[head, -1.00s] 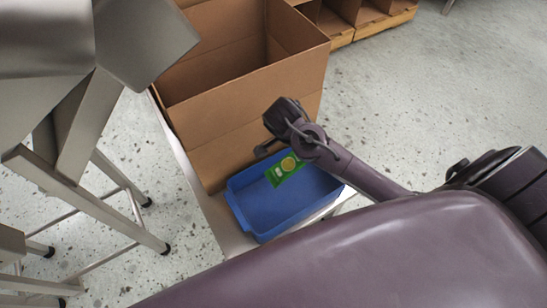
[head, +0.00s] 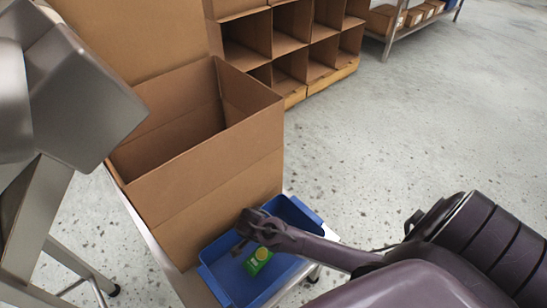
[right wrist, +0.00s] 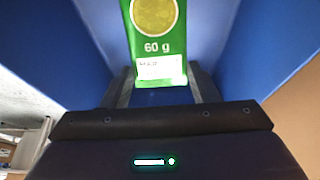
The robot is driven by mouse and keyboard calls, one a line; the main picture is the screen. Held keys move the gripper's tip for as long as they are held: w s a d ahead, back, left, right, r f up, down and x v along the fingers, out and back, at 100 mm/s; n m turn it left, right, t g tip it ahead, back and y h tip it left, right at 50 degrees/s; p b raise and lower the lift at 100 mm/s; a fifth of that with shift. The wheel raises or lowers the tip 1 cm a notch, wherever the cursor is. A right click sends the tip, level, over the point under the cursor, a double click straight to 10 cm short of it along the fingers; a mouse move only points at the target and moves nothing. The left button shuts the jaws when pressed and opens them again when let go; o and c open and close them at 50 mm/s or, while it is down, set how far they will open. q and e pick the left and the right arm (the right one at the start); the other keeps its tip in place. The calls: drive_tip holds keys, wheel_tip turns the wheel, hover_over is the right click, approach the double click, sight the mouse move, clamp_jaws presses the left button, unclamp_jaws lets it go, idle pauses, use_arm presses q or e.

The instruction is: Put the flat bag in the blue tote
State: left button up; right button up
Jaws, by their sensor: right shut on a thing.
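The flat bag (head: 258,262) is green with a yellow disc and a white label. My right gripper (head: 247,247) is shut on it. The bag hangs over the middle of the blue tote (head: 216,279), within its outline in the head view. In the right wrist view the bag (right wrist: 156,45) is between the two fingers (right wrist: 162,84), with blue tote walls (right wrist: 262,50) on both sides. Whether the bag touches the tote floor cannot be told. My left gripper is out of view.
A large open cardboard box (head: 215,195) stands right behind the tote on the same light bench (head: 190,289). Grey metal equipment (head: 75,95) is at the left. Cardboard shelving bins (head: 300,50) stand at the back. Speckled floor (head: 420,120) is clear at the right.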

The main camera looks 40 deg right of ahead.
sight(262, 252)
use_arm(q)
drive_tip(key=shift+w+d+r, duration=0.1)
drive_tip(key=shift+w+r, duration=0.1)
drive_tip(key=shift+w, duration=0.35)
use_arm(e)
drive_tip(key=shift+f, duration=1.1)
drive_tip(key=shift+f, duration=0.1)
drive_tip(key=o, duration=1)
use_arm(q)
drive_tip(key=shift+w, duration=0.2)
use_arm(e)
drive_tip(key=shift+r, duration=0.25)
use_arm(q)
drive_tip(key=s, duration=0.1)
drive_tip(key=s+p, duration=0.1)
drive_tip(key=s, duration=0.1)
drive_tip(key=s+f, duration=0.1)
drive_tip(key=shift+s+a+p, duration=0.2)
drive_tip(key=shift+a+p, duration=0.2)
use_arm(e)
drive_tip(key=v, duration=1.1)
drive_tip(key=shift+a+r, duration=0.15)
drive_tip(key=shift+r, duration=0.25)
